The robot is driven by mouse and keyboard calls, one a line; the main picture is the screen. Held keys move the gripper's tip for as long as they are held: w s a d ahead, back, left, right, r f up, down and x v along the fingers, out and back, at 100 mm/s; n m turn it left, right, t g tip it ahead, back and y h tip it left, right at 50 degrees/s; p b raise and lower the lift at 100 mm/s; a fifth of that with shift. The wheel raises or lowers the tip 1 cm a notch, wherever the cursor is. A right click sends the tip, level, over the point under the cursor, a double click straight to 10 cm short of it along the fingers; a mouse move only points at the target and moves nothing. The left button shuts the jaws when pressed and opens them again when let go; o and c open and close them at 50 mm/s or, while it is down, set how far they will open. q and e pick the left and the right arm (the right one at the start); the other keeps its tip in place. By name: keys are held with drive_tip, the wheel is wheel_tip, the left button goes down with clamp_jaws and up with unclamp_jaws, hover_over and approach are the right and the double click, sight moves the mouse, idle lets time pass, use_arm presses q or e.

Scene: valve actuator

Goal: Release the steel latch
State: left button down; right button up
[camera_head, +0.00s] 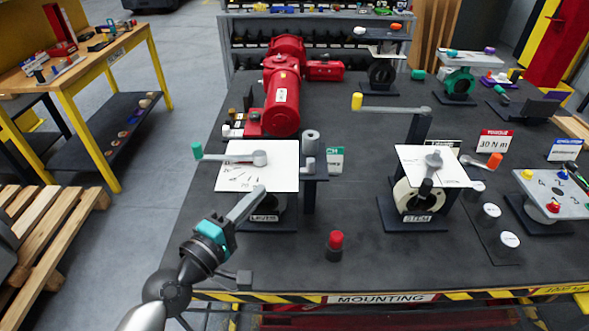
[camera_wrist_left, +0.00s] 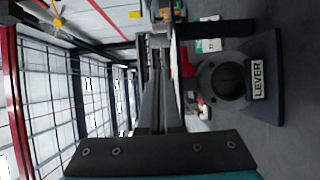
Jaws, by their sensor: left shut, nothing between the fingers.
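The lever station (camera_head: 230,181) has a white plate on a dark stand labelled LEVER, which also shows in the left wrist view (camera_wrist_left: 257,80). A steel lever (camera_head: 232,157) with a green knob lies across the plate. A small grey metal piece (camera_head: 308,165), which looks like the steel latch, sits on a dark post at the plate's right side. My left gripper (camera_head: 259,191) is shut and empty at the plate's front edge, left of that piece. Its fingers (camera_wrist_left: 158,48) are together in the left wrist view. Whether they touch the plate cannot be told. My right gripper is not in view.
A red-capped button (camera_head: 336,242) stands near the table's front edge. The stem station (camera_head: 418,221) stands to the right, with a yellow-knobbed lever (camera_head: 390,108) behind it. A red actuator (camera_head: 283,90) lies behind the lever station. Bare table (camera_head: 350,205) lies between the two stations.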

sight(309, 166)
use_arm(q)
drive_tip(key=x, duration=0.7)
drive_tip(key=shift+w+d+r+p, duration=0.1)
drive_tip(key=shift+d+p, duration=0.1)
drive_tip(key=shift+p, duration=0.15)
drive_tip(key=shift+w+d+p, duration=0.25)
drive_tip(key=shift+d+p, duration=0.1)
drive_tip(key=shift+d, duration=0.8)
drive_tip(key=shift+w+d, duration=0.1)
drive_tip(key=shift+d, duration=0.45)
drive_tip(key=shift+d, duration=1.05)
drive_tip(key=shift+a, duration=0.1)
